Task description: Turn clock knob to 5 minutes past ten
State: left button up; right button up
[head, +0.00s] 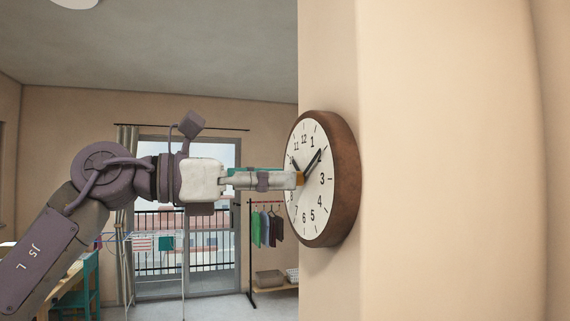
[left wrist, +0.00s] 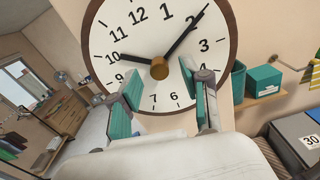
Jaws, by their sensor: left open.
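The round wall clock (head: 345,185) has a brown rim and a white face, and hangs on the beige wall. In the left wrist view its face (left wrist: 140,42) fills the top. The short hand points at about 10 and the long hand lies near the 2. The brown-gold knob (left wrist: 160,68) sits at the clock's centre. My left gripper (head: 296,180) reaches the face from the left. In the left wrist view its teal-padded fingers (left wrist: 158,78) are open, one on each side of the knob, with gaps showing. My right gripper is not in view.
The beige wall (head: 440,180) fills the right side. Behind my arm are a clothes rack (head: 265,225), a drying rack and a balcony door (head: 185,260). Teal boxes (left wrist: 263,82) show at the right of the left wrist view.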

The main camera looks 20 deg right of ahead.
pick_arm(q)
jog(key=shift+d, duration=1)
grip_shut()
jog(key=shift+w+a+n, duration=0.1)
jog(key=shift+n, duration=2.9)
jog(key=shift+r+n, duration=0.1)
jog(key=shift+n, duration=0.2)
